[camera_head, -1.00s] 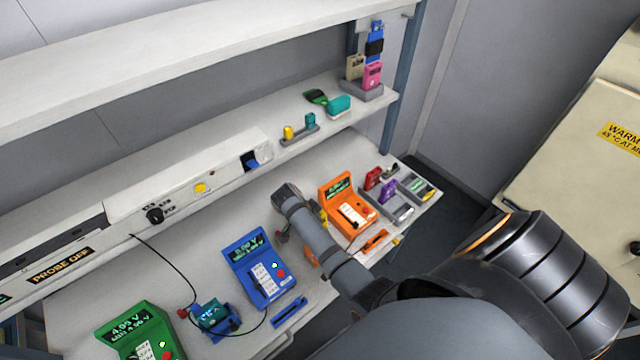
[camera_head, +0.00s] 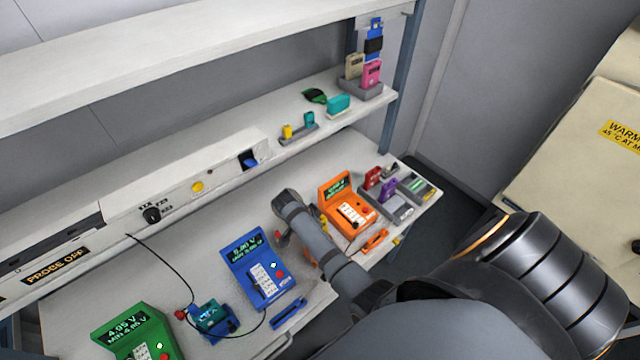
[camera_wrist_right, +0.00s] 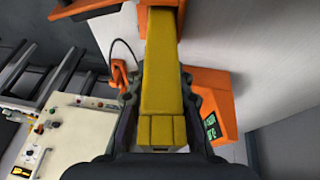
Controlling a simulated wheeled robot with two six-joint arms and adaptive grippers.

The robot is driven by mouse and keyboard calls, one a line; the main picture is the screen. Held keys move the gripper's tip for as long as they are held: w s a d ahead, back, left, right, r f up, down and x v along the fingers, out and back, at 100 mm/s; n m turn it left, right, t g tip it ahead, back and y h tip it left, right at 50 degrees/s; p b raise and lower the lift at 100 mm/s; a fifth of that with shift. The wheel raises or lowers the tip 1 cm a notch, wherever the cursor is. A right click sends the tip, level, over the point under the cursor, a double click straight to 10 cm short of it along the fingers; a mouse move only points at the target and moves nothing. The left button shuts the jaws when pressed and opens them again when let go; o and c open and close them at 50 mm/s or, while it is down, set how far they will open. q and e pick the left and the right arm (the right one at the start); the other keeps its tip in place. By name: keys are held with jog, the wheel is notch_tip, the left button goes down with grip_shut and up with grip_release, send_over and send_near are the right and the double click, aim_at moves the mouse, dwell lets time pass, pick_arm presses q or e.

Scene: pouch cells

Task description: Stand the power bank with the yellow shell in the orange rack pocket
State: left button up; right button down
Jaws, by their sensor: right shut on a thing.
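My right gripper (camera_wrist_right: 165,110) is shut on the yellow-shelled power bank (camera_wrist_right: 165,85), seen lengthwise between its fingers in the right wrist view. The power bank's far end runs up to an orange part (camera_wrist_right: 207,22) at the top edge, apparently the rack pocket. I cannot tell whether that end is inside it or only over it. In the head view my right arm covers most of this spot. Only a bit of orange (camera_head: 310,256) shows beside the arm, and the power bank cannot be made out clearly. My left gripper is not in view.
An orange meter (camera_head: 345,203) stands right of my arm, a blue meter (camera_head: 262,270) left of it, and a green meter (camera_head: 132,330) at the lower left. Grey trays (camera_head: 398,212) hold small cells at the bench's right end. A shelf (camera_head: 215,190) runs behind.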

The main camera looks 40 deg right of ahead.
jog(key=shift+f, duration=0.4)
jog(key=c, duration=1.1)
grip_release()
jog(key=v, duration=0.7)
jog(key=shift+a+r, duration=0.1)
jog(key=shift+r, duration=0.2)
